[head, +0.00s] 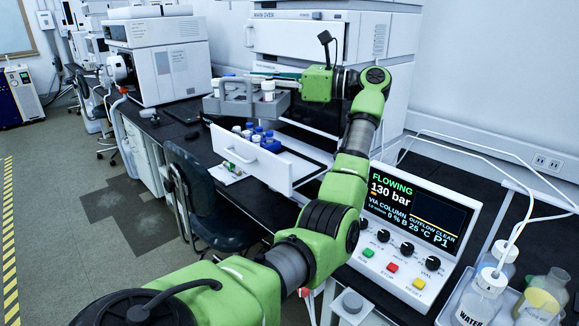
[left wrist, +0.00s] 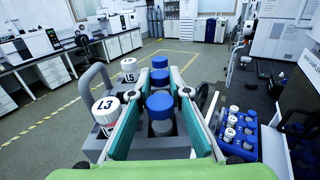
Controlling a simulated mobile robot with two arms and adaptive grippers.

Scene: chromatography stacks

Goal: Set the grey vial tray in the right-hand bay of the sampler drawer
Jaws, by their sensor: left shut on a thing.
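The grey vial tray (head: 276,105) hangs in the air above the open sampler drawer (head: 262,170). It carries vials with white caps, some marked L3 and L5, and blue caps; it also shows in the left wrist view (left wrist: 92,148). My left gripper (head: 274,76) is shut on the tray; its teal fingers (left wrist: 160,125) flank blue-capped vials in the left wrist view. The exact contact is hidden. In the drawer a blue vial rack (head: 271,146) with blue- and white-capped vials stands left of centre. The drawer floor to its right (head: 305,163) looks bare. My right gripper is out of view.
The instrument stack (head: 300,38) rises behind the drawer. A chair (head: 210,195) stands in front of the bench. A control panel (head: 415,225) reading 130 bar and solvent bottles (head: 485,290) are at the right, with thin tubing above.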

